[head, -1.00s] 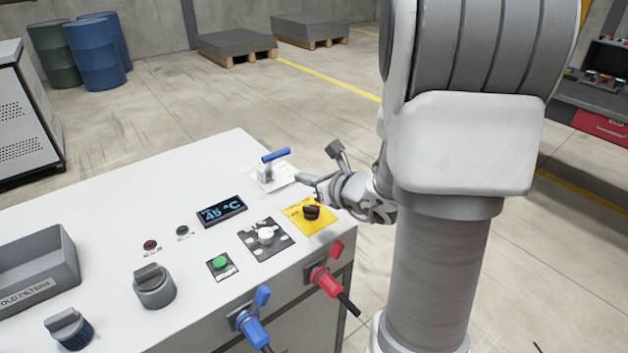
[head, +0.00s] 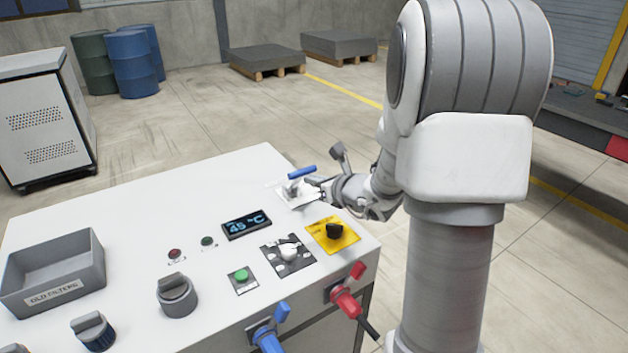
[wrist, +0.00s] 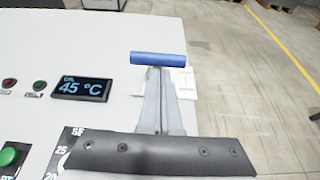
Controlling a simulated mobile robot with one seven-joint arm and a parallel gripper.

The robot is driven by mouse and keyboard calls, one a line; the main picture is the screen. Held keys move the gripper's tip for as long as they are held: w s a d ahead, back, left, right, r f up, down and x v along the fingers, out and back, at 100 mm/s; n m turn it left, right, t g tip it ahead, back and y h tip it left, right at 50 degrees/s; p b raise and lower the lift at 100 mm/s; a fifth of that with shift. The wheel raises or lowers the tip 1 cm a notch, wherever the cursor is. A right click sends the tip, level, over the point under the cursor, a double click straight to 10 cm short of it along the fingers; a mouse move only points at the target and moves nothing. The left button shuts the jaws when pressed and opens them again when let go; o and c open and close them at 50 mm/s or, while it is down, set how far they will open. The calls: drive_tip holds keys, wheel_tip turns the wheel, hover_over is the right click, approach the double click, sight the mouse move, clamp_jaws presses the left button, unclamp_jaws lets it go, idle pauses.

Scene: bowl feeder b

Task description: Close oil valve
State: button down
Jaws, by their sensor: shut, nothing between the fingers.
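The valve with a blue bar handle (head: 302,171) stands on a white plate at the far right corner of the white cabinet top. I take it to be the oil valve. In the wrist view its blue handle (wrist: 158,58) lies crosswise just beyond my fingertips. My gripper (head: 308,188) is shut and empty, low beside the valve, on its near right side. In the wrist view the closed fingers (wrist: 163,100) point at the handle and hide the valve's stem. I cannot tell whether they touch it.
On the cabinet top are a 45 °C display (head: 247,224), a white knob (head: 289,251), a black knob on a yellow plate (head: 334,231), a green button (head: 242,275) and a grey bin (head: 55,272). Red (head: 345,300) and blue connectors stick out in front.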

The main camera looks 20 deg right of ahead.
sight(304, 169)
drive_tip(key=shift+w+r+p, duration=0.25)
drive_tip(key=shift+r+p, duration=0.1)
drive_tip(key=shift+p, duration=0.45)
drive_tip(key=shift+w+r+g+p, duration=0.1)
drive_tip(key=shift+r+g+p, duration=0.05)
drive_tip(key=shift+g+p, duration=0.2)
drive_tip(key=w+r+g+p, duration=0.1)
drive_tip(key=p, duration=0.3)
drive_tip(key=w+r+g+p, duration=0.2)
drive_tip(key=p, duration=0.3)
drive_tip(key=shift+w+a+g+h, duration=0.2)
drive_tip(key=shift+a+g+h, duration=0.05)
drive_tip(key=shift+a+h, duration=0.15)
drive_tip(key=shift+w+a+r+p, duration=0.1)
drive_tip(key=shift+w+p, duration=0.3)
drive_tip(key=shift+p, duration=0.15)
drive_tip(key=shift+w+a+r+p, duration=0.1)
drive_tip(key=shift+w+p, duration=0.3)
drive_tip(key=shift+p, duration=0.15)
drive_tip(key=w+a+p, duration=0.2)
drive_tip(key=w, duration=0.8)
drive_tip(key=shift+f, duration=0.35)
drive_tip(key=shift+w, duration=0.1)
drive_tip(key=shift+d+r, duration=0.1)
